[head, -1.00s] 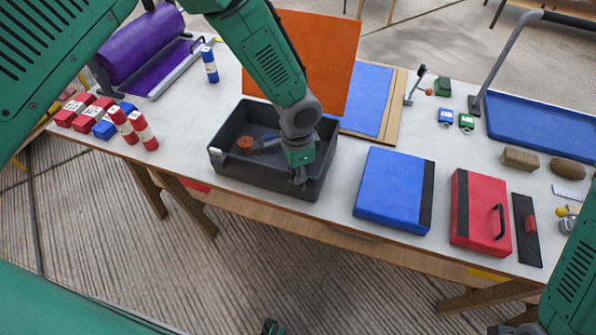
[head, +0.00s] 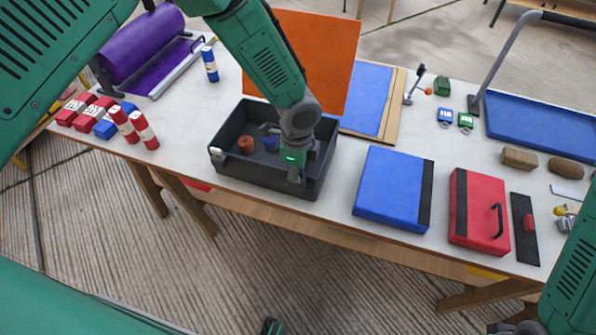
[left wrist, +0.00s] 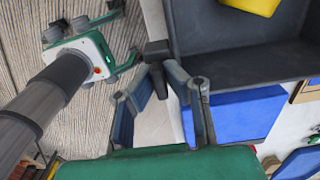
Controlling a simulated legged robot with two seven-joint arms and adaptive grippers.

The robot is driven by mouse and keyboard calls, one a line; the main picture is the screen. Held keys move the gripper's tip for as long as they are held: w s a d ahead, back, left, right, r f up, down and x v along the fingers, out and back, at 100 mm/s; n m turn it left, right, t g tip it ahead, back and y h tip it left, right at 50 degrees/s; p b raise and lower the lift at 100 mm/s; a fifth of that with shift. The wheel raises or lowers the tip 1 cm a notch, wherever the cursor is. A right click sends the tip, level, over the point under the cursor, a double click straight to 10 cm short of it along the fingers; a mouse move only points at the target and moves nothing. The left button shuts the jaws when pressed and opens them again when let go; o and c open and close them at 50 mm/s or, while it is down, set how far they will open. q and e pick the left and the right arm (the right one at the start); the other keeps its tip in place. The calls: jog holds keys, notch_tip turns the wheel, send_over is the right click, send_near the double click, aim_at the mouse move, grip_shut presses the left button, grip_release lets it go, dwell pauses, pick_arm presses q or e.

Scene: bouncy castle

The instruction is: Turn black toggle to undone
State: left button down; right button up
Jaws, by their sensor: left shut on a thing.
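The black toggle (left wrist: 157,50) shows in the left wrist view as a dark T-shaped piece between my left fingertips, beside the dark bin's wall. My left gripper (left wrist: 170,80) is shut on it. In the head view my left gripper (head: 295,176) points down at the front right of the dark grey bin (head: 235,176), and the toggle is hidden behind it. I cannot tell which way the toggle is turned.
The bin holds an orange piece (head: 246,144) and a blue piece (head: 271,143). A blue folder (head: 390,190) and a red case (head: 478,208) lie to the right. An orange panel (head: 315,60) stands behind. Red and blue rolls (head: 144,130) lie left.

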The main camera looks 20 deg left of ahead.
pick_arm(q)
jog(key=shift+w+r, duration=0.3)
jog(key=shift+w, duration=0.1)
jog(key=c, duration=1.7)
grip_release()
jog(key=shift+c, duration=0.2)
jog(key=shift+o, duration=0.6)
jog(key=shift+s, duration=0.25)
notch_tip(320, 180, up, 12)
jog(key=shift+f, duration=0.2)
